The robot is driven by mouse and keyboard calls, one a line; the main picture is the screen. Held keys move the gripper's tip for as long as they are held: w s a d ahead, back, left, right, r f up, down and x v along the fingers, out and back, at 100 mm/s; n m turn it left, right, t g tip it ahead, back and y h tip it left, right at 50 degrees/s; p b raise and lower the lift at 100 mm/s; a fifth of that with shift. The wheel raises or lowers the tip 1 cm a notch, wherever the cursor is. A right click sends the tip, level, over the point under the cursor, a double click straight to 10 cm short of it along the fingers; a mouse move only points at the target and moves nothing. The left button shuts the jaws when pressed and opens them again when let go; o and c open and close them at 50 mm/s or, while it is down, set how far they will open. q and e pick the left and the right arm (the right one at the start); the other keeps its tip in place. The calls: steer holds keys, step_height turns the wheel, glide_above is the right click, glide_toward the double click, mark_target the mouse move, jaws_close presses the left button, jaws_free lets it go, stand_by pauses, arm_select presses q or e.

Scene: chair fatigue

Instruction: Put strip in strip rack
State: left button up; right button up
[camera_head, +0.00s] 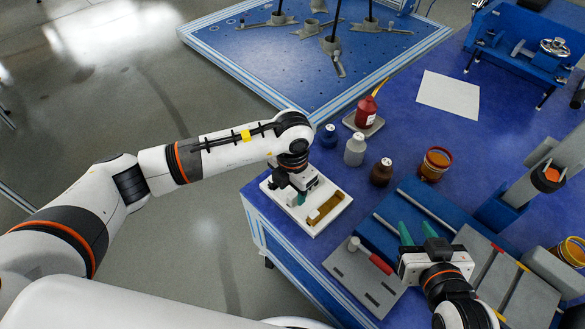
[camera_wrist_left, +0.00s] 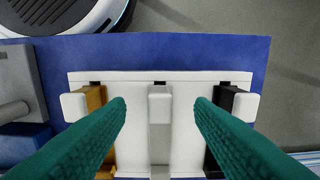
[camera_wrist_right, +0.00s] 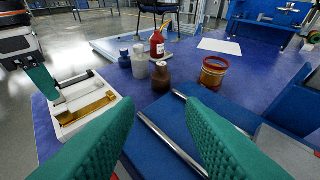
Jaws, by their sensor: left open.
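The white strip rack (camera_head: 279,201) lies at the near left corner of the blue table. A brass-coloured strip (camera_head: 325,208) sits in its right part in the head view. The left wrist view shows the brass strip (camera_wrist_left: 96,100) on the left side of the rack and a dark strip (camera_wrist_left: 225,102) on the right, both partly hidden by fingers. My left gripper (camera_head: 300,198) is open above the rack, with the rack's white middle post between its green fingers and no strip gripped. My right gripper (camera_head: 416,230) is open and empty above the blue board with metal rods (camera_head: 390,205).
Blue, white and brown bottles (camera_head: 355,149), a red bottle (camera_head: 367,112) and an amber jar (camera_head: 434,164) stand behind the rack. A grey plate with a red-handled tool (camera_head: 378,262) lies near the front edge. Blue table around the white paper (camera_head: 449,95) is clear.

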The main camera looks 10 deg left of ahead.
arm_select(q)
step_height(320, 180, up, 9)
steer(key=p, duration=0.1)
steer(key=shift+p, duration=0.35)
arm_select(e)
steer(key=s+d+f+g+h, duration=0.1)
steer(key=s+d+f+g, duration=0.1)
steer(key=s+f+g, duration=0.3)
steer(key=shift+s+d, duration=0.3)
steer(key=shift+s, duration=0.5)
arm_select(q)
steer(key=shift+s+f, duration=0.1)
arm_select(e)
steer(key=shift+s+f, duration=0.1)
